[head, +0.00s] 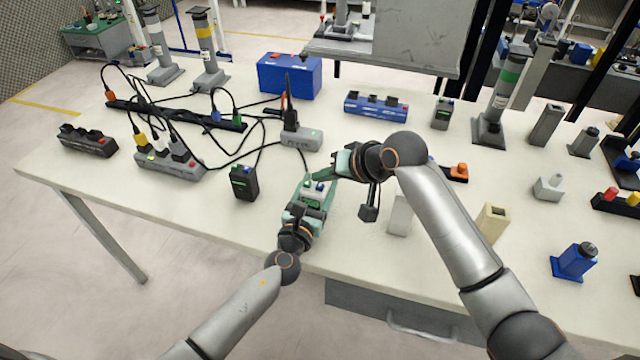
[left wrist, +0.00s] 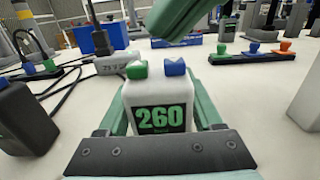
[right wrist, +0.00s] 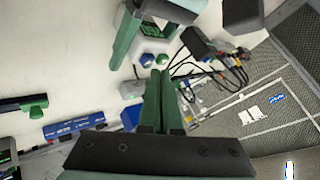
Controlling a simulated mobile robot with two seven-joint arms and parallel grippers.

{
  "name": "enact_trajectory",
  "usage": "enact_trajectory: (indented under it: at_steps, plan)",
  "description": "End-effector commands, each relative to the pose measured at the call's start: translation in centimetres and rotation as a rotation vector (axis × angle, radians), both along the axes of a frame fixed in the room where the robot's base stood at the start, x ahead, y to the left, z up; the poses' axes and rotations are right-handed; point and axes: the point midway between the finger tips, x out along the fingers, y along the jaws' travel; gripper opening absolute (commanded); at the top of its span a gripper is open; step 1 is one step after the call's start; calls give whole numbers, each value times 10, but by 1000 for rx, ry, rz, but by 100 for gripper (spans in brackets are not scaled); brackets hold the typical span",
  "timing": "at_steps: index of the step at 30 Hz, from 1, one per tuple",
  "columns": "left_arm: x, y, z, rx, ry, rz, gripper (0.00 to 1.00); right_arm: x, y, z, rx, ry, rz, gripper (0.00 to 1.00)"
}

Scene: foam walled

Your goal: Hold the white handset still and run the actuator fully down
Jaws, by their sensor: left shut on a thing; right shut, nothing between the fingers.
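The white handset (head: 313,190) stands upright near the table's front edge. In the left wrist view the handset (left wrist: 158,105) has a green display reading 260, with a green button (left wrist: 136,70) and a blue button (left wrist: 174,67) on top. My left gripper (head: 308,200) is shut on the handset, one green finger on each side. My right gripper (head: 328,176) is shut and empty, its tips just above and beside the handset's buttons. In the right wrist view its fingertips (right wrist: 158,78) appear close to the buttons. Several actuator columns stand on the table, including a yellow-banded one (head: 207,50) and a green-banded one (head: 504,88).
A dark handset (head: 244,182) stands left of my left gripper. A grey control box (head: 300,138), cables and a power strip (head: 170,165) lie behind and left. A blue box (head: 289,75) is at the back. Small blocks crowd the right side.

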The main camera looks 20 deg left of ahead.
Motion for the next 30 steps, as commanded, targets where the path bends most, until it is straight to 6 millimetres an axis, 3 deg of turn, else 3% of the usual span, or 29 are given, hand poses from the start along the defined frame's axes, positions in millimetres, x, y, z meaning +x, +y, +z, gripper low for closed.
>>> enact_trajectory:
  at_steps: [11,24,30]
  plan:
    - [0,0,0,0,0,0,4,0,0,4,1,-1,0,0]
    - [0,0,0,0,0,0,4,1,0,45,3,-2,-1,0]
    - [0,0,0,0,0,0,4,0,0,54,2,-1,-1,0]
